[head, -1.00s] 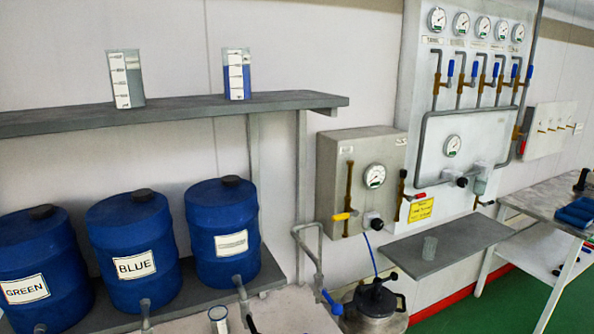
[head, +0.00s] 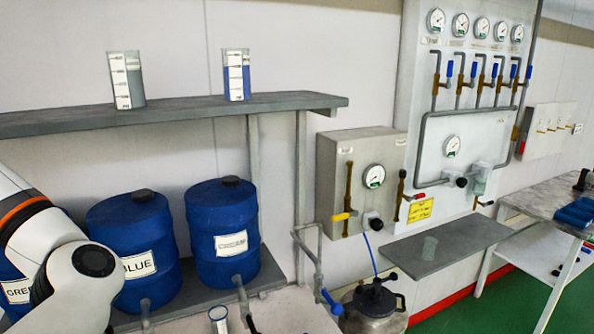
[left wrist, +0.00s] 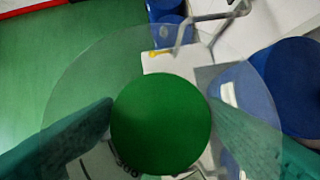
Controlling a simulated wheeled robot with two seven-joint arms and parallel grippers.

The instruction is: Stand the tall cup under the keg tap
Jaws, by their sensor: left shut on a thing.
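In the left wrist view a clear round cup (left wrist: 95,70) fills the middle, seen along its axis, with a solid green disc (left wrist: 160,124) inside. Dark marks show through its wall. The two dark green fingers of my left gripper (left wrist: 161,103) press on it from both sides. In the head view only my left arm shows at the left edge; its gripper and the held cup are out of sight. A metal keg (head: 370,315) stands at bottom centre, with a blue-handled tap (head: 330,300) on a grey pipe beside it. My right gripper is out of view.
Blue drums stand in a row on the lower shelf, one labelled BLUE (head: 138,265). Two beakers, grey (head: 126,85) and blue (head: 236,78), stand on the upper shelf (head: 170,112). A small cup (head: 218,319) is at the bottom edge.

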